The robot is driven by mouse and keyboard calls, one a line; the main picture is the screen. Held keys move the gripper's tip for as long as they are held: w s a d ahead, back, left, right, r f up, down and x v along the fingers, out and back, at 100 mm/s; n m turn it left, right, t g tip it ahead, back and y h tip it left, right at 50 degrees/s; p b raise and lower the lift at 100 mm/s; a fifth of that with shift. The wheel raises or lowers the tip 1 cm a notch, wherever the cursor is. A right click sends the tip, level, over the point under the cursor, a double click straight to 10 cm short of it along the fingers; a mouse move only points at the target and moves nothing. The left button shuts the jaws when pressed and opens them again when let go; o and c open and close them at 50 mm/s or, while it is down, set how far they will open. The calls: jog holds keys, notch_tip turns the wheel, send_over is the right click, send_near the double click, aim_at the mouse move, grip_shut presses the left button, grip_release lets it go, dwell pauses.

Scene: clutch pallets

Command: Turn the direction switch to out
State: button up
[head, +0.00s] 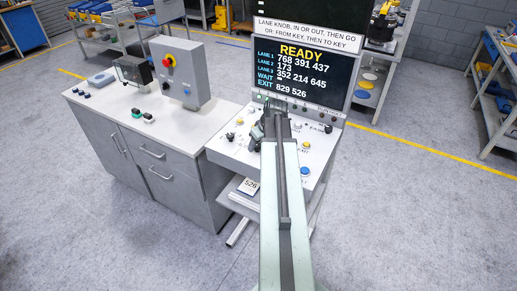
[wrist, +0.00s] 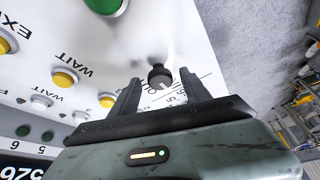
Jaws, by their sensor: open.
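A black round knob (wrist: 159,75) with a pale pointer mark stands on the white sloped control panel (wrist: 215,35) in the wrist view. My gripper (wrist: 160,80) is open, with one finger on each side of the knob. I cannot tell whether either finger touches it.
A screen (head: 305,75) reading READY stands behind the panel. A grey cabinet (head: 150,160) with a switch box (head: 180,70) stands to the left.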

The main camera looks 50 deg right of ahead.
grip_shut()
jog(key=shift+a, duration=0.1)
jog(key=m+h, duration=0.1)
jog(key=m, duration=0.2)
jog(key=m+h, duration=0.1)
jog(key=m, duration=0.1)
jog(key=shift+w+a+r+m+g, duration=0.1)
jog(key=shift+a+m+g, duration=0.05)
jog(key=shift+m+g, duration=0.25)
jog(key=m+g, duration=0.1)
jog(key=m, duration=0.2)
jog(key=m+h, duration=0.1)
jog(key=m, duration=0.1)
jog(key=shift+w+a+m+g, duration=0.1)
jog(key=shift+w+m+g, duration=0.05)
jog(key=shift+m+g, duration=0.25)
jog(key=shift+m+h, duration=0.3)
jog(key=shift+h, duration=0.1)
